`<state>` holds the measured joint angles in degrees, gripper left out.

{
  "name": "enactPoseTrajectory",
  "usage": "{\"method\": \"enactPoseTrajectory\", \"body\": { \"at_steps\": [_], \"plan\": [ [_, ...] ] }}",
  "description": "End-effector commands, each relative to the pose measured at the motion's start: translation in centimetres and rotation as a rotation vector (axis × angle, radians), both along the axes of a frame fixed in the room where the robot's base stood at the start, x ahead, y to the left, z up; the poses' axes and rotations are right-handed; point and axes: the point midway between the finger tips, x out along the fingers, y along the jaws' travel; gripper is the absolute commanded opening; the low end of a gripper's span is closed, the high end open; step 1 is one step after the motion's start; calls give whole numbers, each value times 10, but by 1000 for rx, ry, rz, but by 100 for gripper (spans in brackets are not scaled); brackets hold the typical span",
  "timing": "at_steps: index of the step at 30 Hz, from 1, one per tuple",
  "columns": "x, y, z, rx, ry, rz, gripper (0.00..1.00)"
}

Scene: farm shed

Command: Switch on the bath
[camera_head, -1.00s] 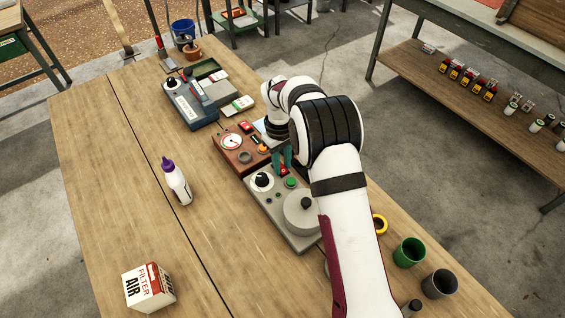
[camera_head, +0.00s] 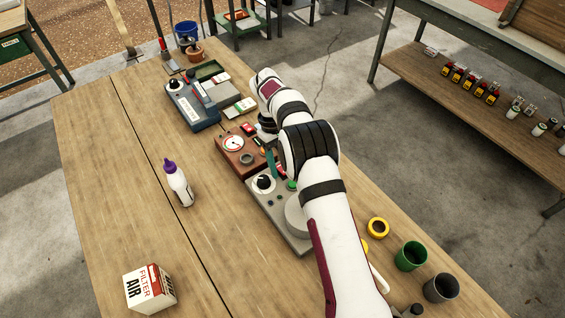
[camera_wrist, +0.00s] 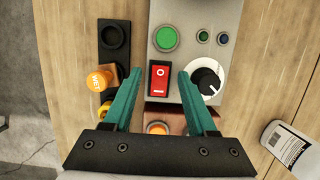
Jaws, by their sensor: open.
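The bath is a grey box (camera_head: 264,205) with a round grey lid (camera_head: 297,215), on the table in the head view. In the wrist view its panel (camera_wrist: 200,52) carries a red rocker switch (camera_wrist: 159,78) with a white O, a black knob on a white dial (camera_wrist: 206,80) and a green button (camera_wrist: 165,39). My gripper (camera_wrist: 157,78) is open and empty. Its teal fingers appear on either side of the rocker in the wrist view, the right one close to the dial. I cannot tell whether they touch the panel or which way the rocker is pressed.
A brown box with a gauge (camera_head: 233,143) adjoins the bath. A dark strip with an orange knob (camera_wrist: 100,80) lies left in the wrist view. A purple-capped bottle (camera_head: 178,183), a filter carton (camera_head: 149,289), a yellow ring (camera_head: 378,227) and a green cup (camera_head: 410,255) stand nearby.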

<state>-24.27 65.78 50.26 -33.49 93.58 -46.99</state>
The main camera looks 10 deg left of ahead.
Motion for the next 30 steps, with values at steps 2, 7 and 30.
{"method": "enactPoseTrajectory", "body": {
  "at_steps": [2,7,30],
  "plan": [
    [0,0,0,0,0,0,57],
    [6,5,25,1,-4,0,57],
    [13,10,79,3,-3,-16,57]
  ]
}}
